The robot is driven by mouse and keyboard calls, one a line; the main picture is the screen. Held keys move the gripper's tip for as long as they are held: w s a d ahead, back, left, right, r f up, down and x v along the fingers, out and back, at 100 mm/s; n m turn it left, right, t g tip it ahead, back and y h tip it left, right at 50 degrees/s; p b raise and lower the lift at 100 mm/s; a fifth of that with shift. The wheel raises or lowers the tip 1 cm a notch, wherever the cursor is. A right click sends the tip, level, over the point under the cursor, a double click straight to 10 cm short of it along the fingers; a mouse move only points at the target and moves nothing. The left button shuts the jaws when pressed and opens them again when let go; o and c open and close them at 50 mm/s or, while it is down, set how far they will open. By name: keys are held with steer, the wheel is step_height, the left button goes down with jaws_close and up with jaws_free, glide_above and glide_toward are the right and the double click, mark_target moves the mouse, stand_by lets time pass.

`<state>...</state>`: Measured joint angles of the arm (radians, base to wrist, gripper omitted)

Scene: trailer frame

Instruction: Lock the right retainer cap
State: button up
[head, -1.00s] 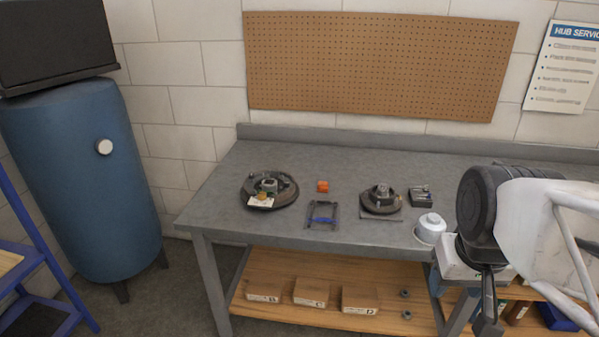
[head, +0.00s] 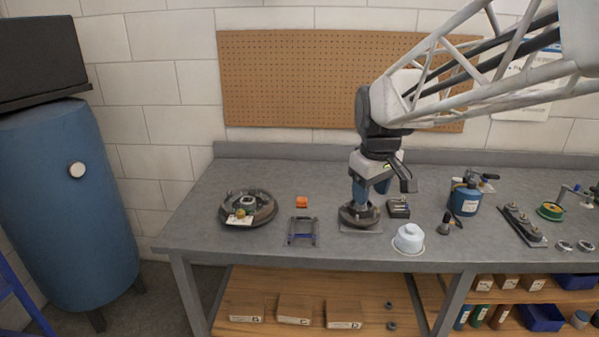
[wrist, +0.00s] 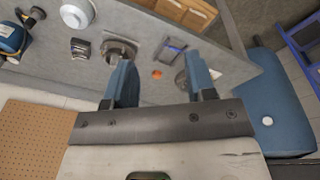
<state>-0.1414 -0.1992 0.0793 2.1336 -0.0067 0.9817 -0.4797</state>
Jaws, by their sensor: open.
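The right hub (head: 359,221), a dark round disc on a thin plate, sits mid-bench; its cap is hidden behind my gripper in the head view. My gripper (head: 362,196) is over this hub, pointing down, its blue fingers close to the hub top; I cannot tell if they touch. In the wrist view the hub (wrist: 121,44) shows beyond the left finger, and my gripper (wrist: 162,65) is open with nothing between the fingers. The left hub (head: 262,218), with a yellowish tag, lies at the bench's left; the right finger partly covers it in the wrist view.
A dark tray (head: 398,208) and white container (head: 409,238) stand close right of the right hub. A blue canister (head: 464,198) is farther right. The bench's front left is clear.

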steer(key=w+a+f+n, duration=0.25)
steer(key=w+a, duration=0.45)
steer(key=w, duration=0.5)
steer(key=n+g, duration=0.2)
steer(key=n, duration=0.8)
glide_above(265, 199)
steer(key=f, duration=1.6)
steer(key=shift+s+d, duration=0.3)
steer(key=shift+s, duration=0.05)
steer(key=shift+w+a+f, duration=0.2)
steer(key=shift+a+f, duration=0.05)
steer(key=shift+a, duration=0.1)
steer(key=shift+f, duration=0.1)
steer(key=shift+f, duration=3.8)
steer(key=c, duration=0.9)
